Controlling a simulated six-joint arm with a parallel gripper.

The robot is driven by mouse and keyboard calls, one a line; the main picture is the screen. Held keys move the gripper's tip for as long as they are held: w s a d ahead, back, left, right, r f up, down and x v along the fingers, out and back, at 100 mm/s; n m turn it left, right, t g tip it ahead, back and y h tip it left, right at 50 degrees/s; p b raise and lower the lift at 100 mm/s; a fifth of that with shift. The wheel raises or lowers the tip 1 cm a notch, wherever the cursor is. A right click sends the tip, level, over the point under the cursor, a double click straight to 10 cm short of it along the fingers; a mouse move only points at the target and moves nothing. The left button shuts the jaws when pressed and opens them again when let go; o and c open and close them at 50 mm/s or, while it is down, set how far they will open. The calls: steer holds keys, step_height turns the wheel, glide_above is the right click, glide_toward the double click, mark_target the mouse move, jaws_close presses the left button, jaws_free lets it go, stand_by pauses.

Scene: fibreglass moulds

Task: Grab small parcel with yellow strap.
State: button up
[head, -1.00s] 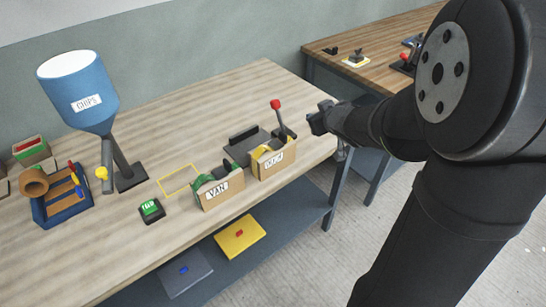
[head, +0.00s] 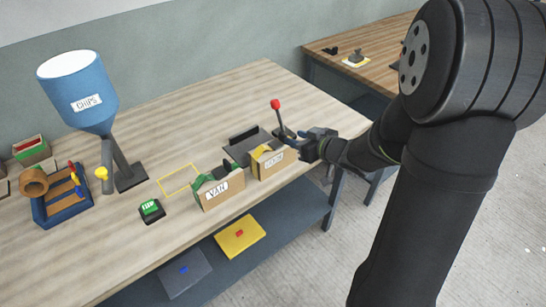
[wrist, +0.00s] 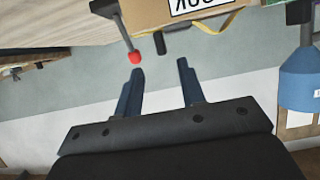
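The small parcel (head: 272,165) is a tan box with a white label and a yellow strap. It stands near the front edge of the table, to the right of a similar parcel marked VAN (head: 222,192) with a green strap. In the wrist view the yellow-strapped parcel (wrist: 150,12) shows at the top, upside down and partly cut off, with the strap at its edge. My gripper (head: 303,146) is just right of this parcel in the head view. In the wrist view my gripper (wrist: 160,66) has its two blue fingers apart with nothing between them.
A red-knobbed lever (head: 276,105) stands behind the gripper, beside a dark grey tray (head: 240,150). A green button (head: 150,208), a blue CHIPS hopper (head: 85,85) and a blue tray (head: 60,205) stand further left. Bare tabletop lies behind them.

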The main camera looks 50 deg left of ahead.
mark_target(284, 135)
steer(key=x, duration=0.8)
steer(key=shift+s+a+f, duration=0.15)
steer(key=shift+s+a, duration=0.05)
steer(key=shift+a, duration=0.1)
steer(key=shift+c, duration=0.5)
jaws_close()
